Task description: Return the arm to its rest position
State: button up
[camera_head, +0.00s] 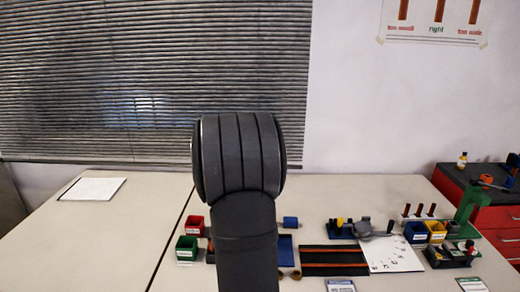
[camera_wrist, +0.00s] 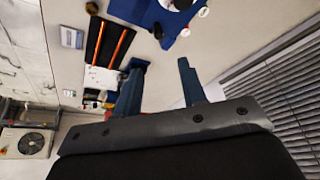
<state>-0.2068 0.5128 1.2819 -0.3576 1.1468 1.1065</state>
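In the camera_wrist view, my gripper (camera_wrist: 161,65) shows two blue fingers spread apart with a clear gap. Nothing is held between them. The table surface lies beyond the fingers. In the camera_head view, my dark arm stands upright in the middle of the picture, with a thick rounded joint at its top. My gripper is not visible there.
The pale table (camera_head: 130,235) holds a red bin (camera_head: 194,225), a green bin (camera_head: 186,248), a black mat with orange stripes (camera_head: 333,260), a white sheet (camera_head: 392,255), and a green stand (camera_head: 467,202) at right. The blinds (camera_head: 100,80) hang behind. The table's left part is mostly clear.

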jog(key=x, duration=1.6)
jog(key=shift+d, duration=0.2)
jog(key=shift+r, duration=0.15)
jog(key=v, duration=1.7)
jog(key=x, duration=1.7)
jog(key=shift+f, duration=0.2)
jog(key=d, duration=1)
jog(key=v, duration=1.7)
jog(key=shift+w+a+r+m+g+y, duration=0.15)
jog(key=shift+w+m+g+y, duration=0.3)
jog(key=shift+w+m, duration=0.65)
jog(key=shift+w+a+m+g+y, duration=0.2)
jog(key=shift+w+m+g+y, duration=0.35)
jog(key=shift+m, duration=0.95)
jog(key=shift+w+a+r+m+g+y, duration=0.15)
jog(key=shift+w+m+g+y, duration=0.25)
jog(key=shift+w+m, duration=0.7)
